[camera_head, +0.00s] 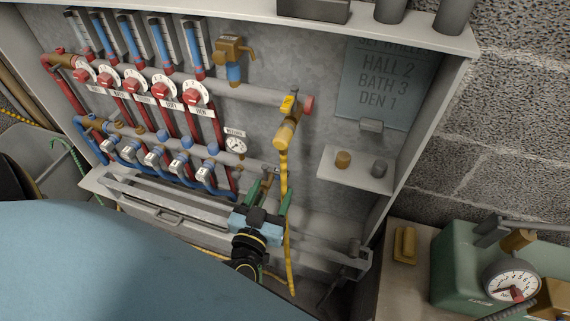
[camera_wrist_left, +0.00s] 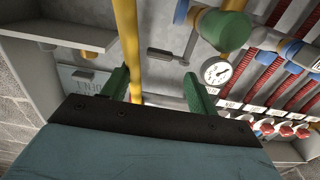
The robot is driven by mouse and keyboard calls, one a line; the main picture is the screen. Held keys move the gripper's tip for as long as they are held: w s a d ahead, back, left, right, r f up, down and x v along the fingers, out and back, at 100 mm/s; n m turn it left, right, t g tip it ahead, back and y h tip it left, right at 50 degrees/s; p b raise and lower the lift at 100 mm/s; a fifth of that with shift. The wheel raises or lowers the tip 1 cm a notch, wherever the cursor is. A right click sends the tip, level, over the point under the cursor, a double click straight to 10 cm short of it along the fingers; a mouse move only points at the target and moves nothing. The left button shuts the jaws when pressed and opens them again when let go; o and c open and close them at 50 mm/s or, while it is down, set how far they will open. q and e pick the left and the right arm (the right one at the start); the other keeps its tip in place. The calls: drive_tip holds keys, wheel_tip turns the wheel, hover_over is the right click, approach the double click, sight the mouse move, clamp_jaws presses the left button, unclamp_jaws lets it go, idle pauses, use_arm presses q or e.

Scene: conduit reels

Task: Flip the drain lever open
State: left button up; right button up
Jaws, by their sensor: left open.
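My left gripper (camera_head: 269,193) is open, with green fingers raised in front of the lower pipes' right end. In the wrist view its fingers (camera_wrist_left: 158,88) stand apart with nothing clamped. A grey lever with a dark grip (camera_wrist_left: 162,55) shows beyond them, beside a brass valve with a green cap (camera_wrist_left: 228,30). I take it for the drain lever, apart from the fingers. In the head view the gripper partly hides that area. The yellow hose (camera_wrist_left: 128,30) passes near one finger; I cannot tell whether they touch. My right gripper is not in view.
The hose hangs from an upper brass valve with a yellow handle (camera_head: 289,104). A round gauge (camera_head: 236,146) sits left of the gripper. A small shelf (camera_head: 355,171) juts out at the right. A grey rail (camera_head: 150,193) crosses below. A green pump (camera_head: 460,270) stands lower right.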

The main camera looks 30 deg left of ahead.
sight(279, 174)
use_arm(q)
drive_tip(key=b+x, duration=0.1)
drive_tip(key=x, duration=0.8)
drive_tip(key=shift+d, duration=0.1)
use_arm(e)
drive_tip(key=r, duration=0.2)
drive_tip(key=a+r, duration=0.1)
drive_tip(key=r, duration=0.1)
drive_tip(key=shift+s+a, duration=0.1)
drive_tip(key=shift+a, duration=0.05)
use_arm(q)
drive_tip(key=c, duration=1)
